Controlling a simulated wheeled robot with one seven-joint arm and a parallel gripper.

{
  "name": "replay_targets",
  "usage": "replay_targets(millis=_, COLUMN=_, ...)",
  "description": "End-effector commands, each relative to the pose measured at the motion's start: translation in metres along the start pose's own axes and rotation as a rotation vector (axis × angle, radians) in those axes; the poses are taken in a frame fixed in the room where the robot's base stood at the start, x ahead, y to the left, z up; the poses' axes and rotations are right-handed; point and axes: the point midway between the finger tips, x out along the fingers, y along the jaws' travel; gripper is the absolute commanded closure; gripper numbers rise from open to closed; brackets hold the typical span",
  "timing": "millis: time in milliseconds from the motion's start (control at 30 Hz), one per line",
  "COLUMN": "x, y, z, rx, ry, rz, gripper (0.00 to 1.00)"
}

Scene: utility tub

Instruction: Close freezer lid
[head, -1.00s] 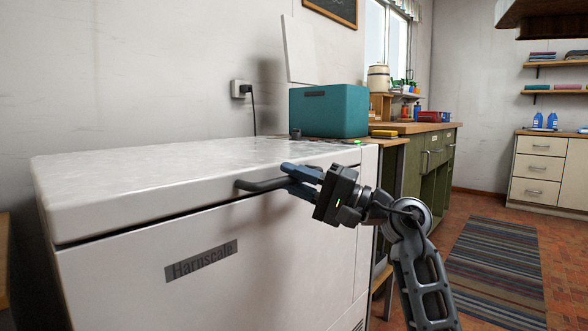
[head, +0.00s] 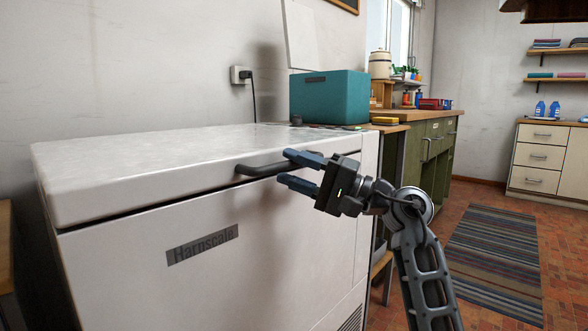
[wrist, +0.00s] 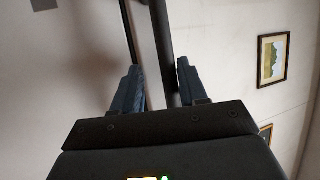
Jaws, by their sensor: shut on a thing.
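The white chest freezer (head: 200,270) fills the left and middle of the head view. Its lid (head: 150,165) lies flat over the body, with a thin dark seam below its front edge. I cannot tell whether the lid is fully seated. A dark bar handle (head: 265,169) is on the lid's front, towards the right. My gripper (head: 303,171) is at the handle's right end, shut on it, though its blue fingers look well apart. In the wrist view the handle (wrist: 164,45) runs between the fingers (wrist: 160,88), closer to the right one.
A teal box (head: 330,97) stands behind the freezer's right end, beside a green cabinet with a wooden top (head: 430,115). A power cord hangs from the wall socket (head: 240,75). A striped rug (head: 495,265) lies on open floor at the right.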

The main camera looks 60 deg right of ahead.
Motion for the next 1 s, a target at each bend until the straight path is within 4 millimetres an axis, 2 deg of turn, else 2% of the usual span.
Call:
replay_targets(millis=300, x=-0.051, y=0.003, z=-0.002, rx=0.004, ry=0.009, rz=0.003, gripper=0.73)
replay_targets(millis=433, x=-0.067, y=0.002, z=-0.001, rx=0.003, ry=0.006, rz=0.002, gripper=0.73)
replay_targets(millis=600, x=-0.075, y=0.001, z=0.0, rx=0.0, ry=0.004, rz=0.0, gripper=0.73)
replay_targets(millis=1000, x=-0.075, y=0.0, z=0.0, rx=-0.001, ry=0.003, rz=-0.001, gripper=0.73)
